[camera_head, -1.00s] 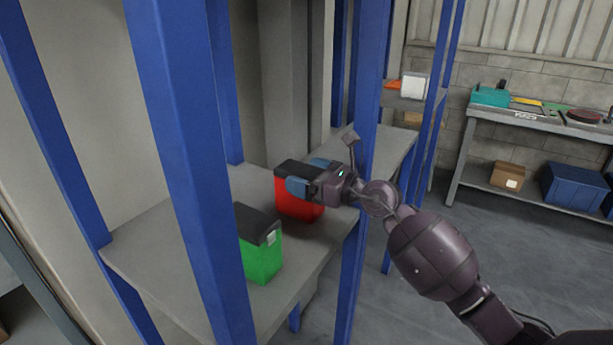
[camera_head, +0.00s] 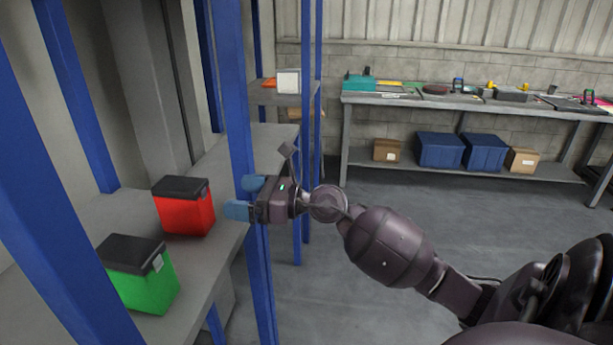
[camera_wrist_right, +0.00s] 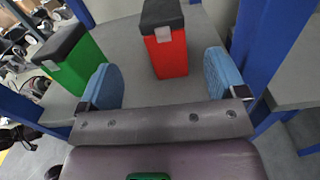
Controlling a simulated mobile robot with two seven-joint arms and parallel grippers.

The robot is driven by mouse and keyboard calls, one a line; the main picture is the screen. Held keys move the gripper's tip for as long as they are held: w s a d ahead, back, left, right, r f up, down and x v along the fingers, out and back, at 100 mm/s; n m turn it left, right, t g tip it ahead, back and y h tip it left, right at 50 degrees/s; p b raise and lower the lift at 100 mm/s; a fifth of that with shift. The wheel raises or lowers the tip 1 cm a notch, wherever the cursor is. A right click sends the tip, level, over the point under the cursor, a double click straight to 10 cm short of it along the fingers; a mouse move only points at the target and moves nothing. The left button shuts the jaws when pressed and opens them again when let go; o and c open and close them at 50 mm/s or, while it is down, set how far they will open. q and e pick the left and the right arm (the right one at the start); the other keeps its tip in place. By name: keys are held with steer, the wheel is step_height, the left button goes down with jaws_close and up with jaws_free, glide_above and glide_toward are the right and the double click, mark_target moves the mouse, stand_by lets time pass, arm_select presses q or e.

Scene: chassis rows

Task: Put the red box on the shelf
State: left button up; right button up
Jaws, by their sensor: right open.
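The red box (camera_head: 186,212) with a black lid stands upright on the grey shelf (camera_head: 205,262) between blue posts. It also shows in the right wrist view (camera_wrist_right: 169,52), ahead of the open fingers and centred slightly right between them. My right gripper (camera_head: 240,198) is open and empty, just right of the red box and apart from it, with blue fingertips pointing left. In the right wrist view the two blue fingers (camera_wrist_right: 163,85) are wide apart with nothing between them. My left gripper is not in view.
A green box (camera_head: 146,282) with a black lid stands on the same shelf, nearer and left of the red box. A workbench (camera_head: 480,105) with tools and bins stands at the back. The floor between is clear.

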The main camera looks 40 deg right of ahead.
arm_select(q)
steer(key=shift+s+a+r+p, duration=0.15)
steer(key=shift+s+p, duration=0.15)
steer(key=shift+p, duration=0.15)
arm_select(e)
steer(key=s+a+f+n+g+h, duration=0.1)
steer(key=s+f+n+h, duration=0.4)
steer(key=s+f+n, duration=0.8)
steer(key=s+a+f+n+g+h, duration=0.1)
steer(key=s+f+n+h, duration=0.5)
steer(key=s+f+n, duration=0.8)
step_height(320, 180, down, 5)
steer(key=n+g, duration=0.1)
steer(key=n, duration=0.2)
steer(key=shift+s+f, duration=0.15)
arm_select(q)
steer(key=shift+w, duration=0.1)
